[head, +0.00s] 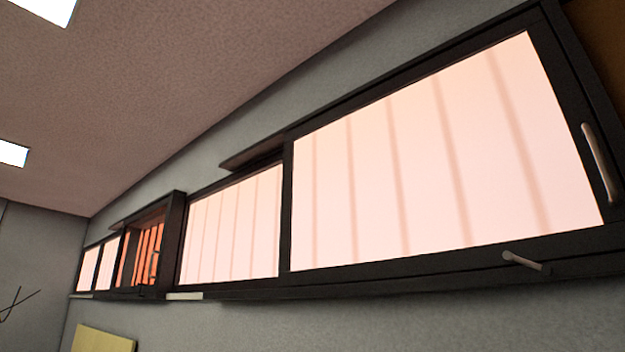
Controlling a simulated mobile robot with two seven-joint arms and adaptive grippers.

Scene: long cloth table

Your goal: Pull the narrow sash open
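A long row of dark-framed windows runs along the grey wall, and the view is tilted. A narrow framed unit (173,247) stands out from the wall left of the middle, with orange-red panes behind dark bars. I cannot tell for sure whether this is the narrow sash, or whether it is open. The large sash (286,218) at the right has a pale upright handle (600,163) on its right stile and a small lever handle (526,262) at its bottom rail. Neither of my grippers is in view.
A middle pane (230,228) and small panes (88,267) at the far left belong to the same row. A yellow panel (103,341) is low at the left. Thin dark rods (18,303) show at the left edge. The wall below the windows looks mostly clear.

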